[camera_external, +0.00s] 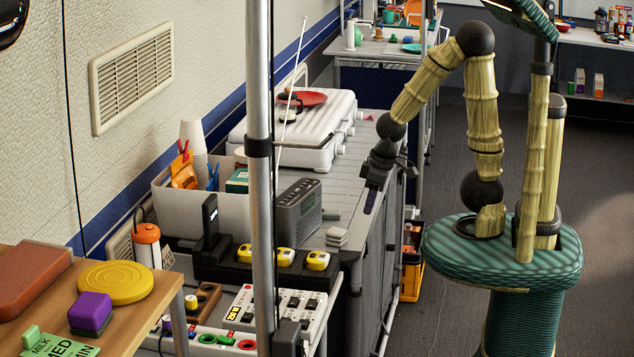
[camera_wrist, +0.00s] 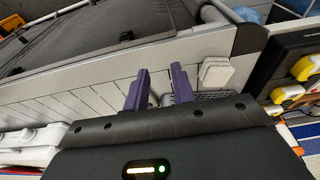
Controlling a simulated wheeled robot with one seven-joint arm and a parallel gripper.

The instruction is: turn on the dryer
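No thing is plainly recognisable as a dryer, and I cannot tell which object it is. A white panel with several dark switches and coloured parts (camera_external: 275,309) lies on the near lower shelf. A grey box with a ribbed face (camera_external: 298,210) stands upright on the slatted counter. My gripper (camera_external: 370,203) hangs beside the counter's right edge, well apart from the panel. In the wrist view, the two purple fingers of my gripper (camera_wrist: 160,76) are parted with nothing between them, over the slatted counter edge.
A metal pole (camera_external: 260,150) stands in front of the counter. A black rack with yellow devices (camera_external: 285,257) and a small pale block stack (camera_external: 337,238) are near the grey box. A white case (camera_external: 300,125) sits farther back. The floor (camera_external: 440,290) at right is open.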

